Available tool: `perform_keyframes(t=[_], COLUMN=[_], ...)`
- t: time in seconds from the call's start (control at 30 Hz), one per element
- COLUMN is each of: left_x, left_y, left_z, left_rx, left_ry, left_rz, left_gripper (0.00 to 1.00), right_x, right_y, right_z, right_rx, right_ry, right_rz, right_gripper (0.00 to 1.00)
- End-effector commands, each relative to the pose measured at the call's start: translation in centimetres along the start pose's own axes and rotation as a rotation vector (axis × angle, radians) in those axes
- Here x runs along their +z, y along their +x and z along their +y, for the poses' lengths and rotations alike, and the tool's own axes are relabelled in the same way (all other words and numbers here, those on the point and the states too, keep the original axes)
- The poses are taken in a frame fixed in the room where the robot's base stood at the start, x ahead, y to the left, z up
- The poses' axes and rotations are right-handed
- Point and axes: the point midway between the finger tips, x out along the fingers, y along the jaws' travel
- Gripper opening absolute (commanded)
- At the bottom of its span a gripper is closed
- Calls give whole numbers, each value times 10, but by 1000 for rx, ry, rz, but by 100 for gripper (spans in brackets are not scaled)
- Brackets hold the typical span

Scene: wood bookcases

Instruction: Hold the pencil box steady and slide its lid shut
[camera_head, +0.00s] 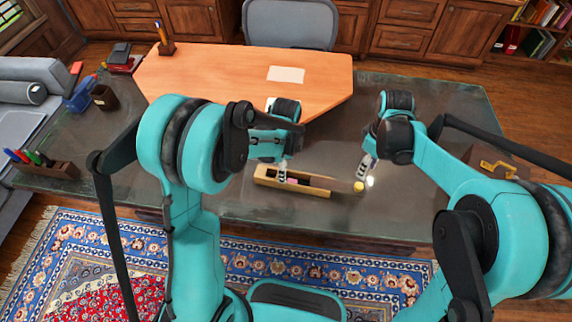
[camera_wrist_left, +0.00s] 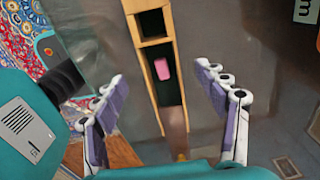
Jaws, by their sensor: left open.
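The wooden pencil box (camera_head: 265,180) lies on the dark desk, open on top. In the left wrist view the box (camera_wrist_left: 157,68) shows dark compartments with a pink block (camera_wrist_left: 162,69) inside. The brown lid (camera_wrist_left: 175,132) extends from one end of the box, with a yellow knob (camera_head: 359,186) at its far end. My left gripper (camera_head: 282,173) is above the box; in the wrist view its open fingers (camera_wrist_left: 158,76) are on either side of it, apart from its walls. My right gripper (camera_head: 366,172) is close by the knob; contact and finger opening are unclear.
An orange desktop (camera_head: 225,75) with a white paper (camera_head: 286,74) lies behind the box. A pen holder (camera_head: 45,168) stands at the left edge, and a wooden tray with a yellow object (camera_head: 497,168) at the right. The desk in front of the box is clear.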

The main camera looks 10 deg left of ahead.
Motion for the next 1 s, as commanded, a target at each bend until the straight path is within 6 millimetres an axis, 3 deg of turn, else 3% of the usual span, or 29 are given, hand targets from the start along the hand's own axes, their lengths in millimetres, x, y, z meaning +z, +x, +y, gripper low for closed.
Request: perform_keyframes(t=[0.5, 0.87, 1.0], left_x=[0, 0, 0], left_y=[69, 74, 74], left_z=[0, 0, 0], left_rx=[0, 0, 0], left_ry=[1, 0, 0], left_rz=[0, 0, 0], left_gripper=[72, 72, 38], right_x=[0, 0, 0], right_y=[0, 0, 0], right_z=[0, 0, 0], right_rx=[0, 0, 0], right_ry=[0, 0, 0], right_rz=[0, 0, 0], right_gripper=[34, 34, 34])
